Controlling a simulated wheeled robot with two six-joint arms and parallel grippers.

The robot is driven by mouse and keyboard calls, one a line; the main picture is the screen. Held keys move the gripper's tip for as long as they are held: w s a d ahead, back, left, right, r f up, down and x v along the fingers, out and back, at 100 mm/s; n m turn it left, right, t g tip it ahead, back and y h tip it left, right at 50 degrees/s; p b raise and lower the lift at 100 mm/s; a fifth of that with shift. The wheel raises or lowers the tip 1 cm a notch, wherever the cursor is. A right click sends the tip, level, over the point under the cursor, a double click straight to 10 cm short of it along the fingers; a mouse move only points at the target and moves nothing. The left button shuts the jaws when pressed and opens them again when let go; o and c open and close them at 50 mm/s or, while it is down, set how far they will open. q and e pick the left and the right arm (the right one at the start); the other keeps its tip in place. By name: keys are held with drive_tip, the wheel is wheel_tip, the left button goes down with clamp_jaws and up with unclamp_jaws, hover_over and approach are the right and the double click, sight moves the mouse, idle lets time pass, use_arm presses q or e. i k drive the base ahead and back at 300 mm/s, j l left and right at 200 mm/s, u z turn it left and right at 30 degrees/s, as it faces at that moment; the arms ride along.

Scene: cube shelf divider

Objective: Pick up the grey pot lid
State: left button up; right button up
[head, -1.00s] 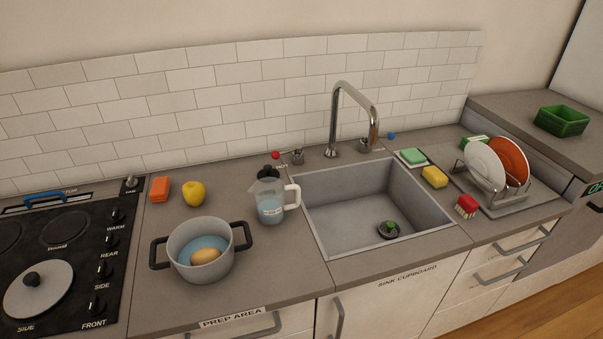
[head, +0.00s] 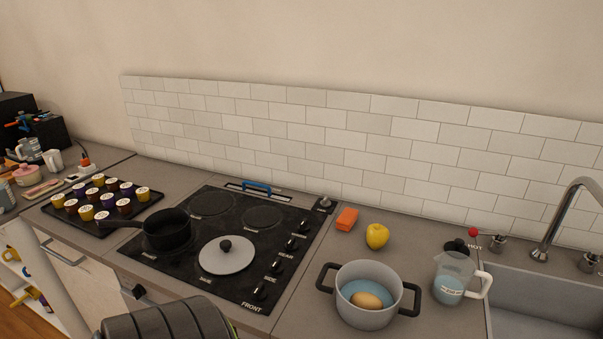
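The grey pot lid (head: 226,257) lies flat on the black cooktop in the head view, on the side burner area. Neither gripper shows in the head view. A dark, ribbed cylindrical shape at the bottom edge, left of centre, is cut off by the frame.
A black pan (head: 167,230) stands left of the lid, its handle reaching over a tray (head: 146,205) of colourful cups. A grey pot (head: 366,314) holding water and a potato-like item stands to the right. Behind it are a yellow apple (head: 377,236) and an orange block (head: 347,219).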

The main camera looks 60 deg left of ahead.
sight(226, 255)
drive_tip(key=u, duration=2.3)
